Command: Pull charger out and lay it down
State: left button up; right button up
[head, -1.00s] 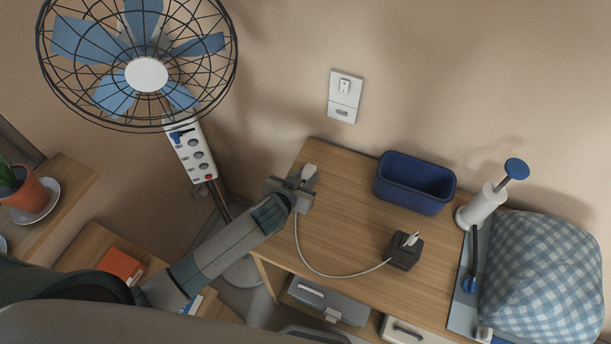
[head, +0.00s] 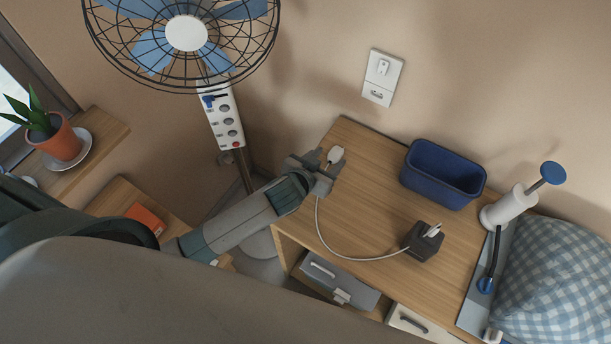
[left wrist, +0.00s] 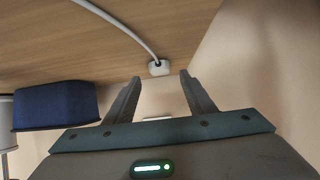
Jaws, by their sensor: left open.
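A small white plug-like piece (head: 336,154) lies on the wooden desk near its back left corner. It also shows in the left wrist view (left wrist: 158,67), just beyond and between the fingertips. A white cable (head: 325,236) runs from it to a dark block (head: 421,242) with a white plug standing in its top. I cannot tell for certain which piece is the charger. My left gripper (head: 325,165) is open, its fingers on either side of the white piece; in the left wrist view the gripper (left wrist: 161,77) holds nothing. My right gripper is out of view.
A blue bin (head: 443,175), a white pump-like holder (head: 508,208) and a checked cushion (head: 555,275) stand to the right. A wall outlet (head: 383,77) is above. The desk's middle (head: 370,200) is mostly clear.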

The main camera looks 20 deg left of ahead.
pick_arm(q)
jog(key=b+v, duration=0.2)
jog(key=v, duration=1.2)
jog(key=shift+b, duration=0.3)
jog(key=shift+s, duration=0.1)
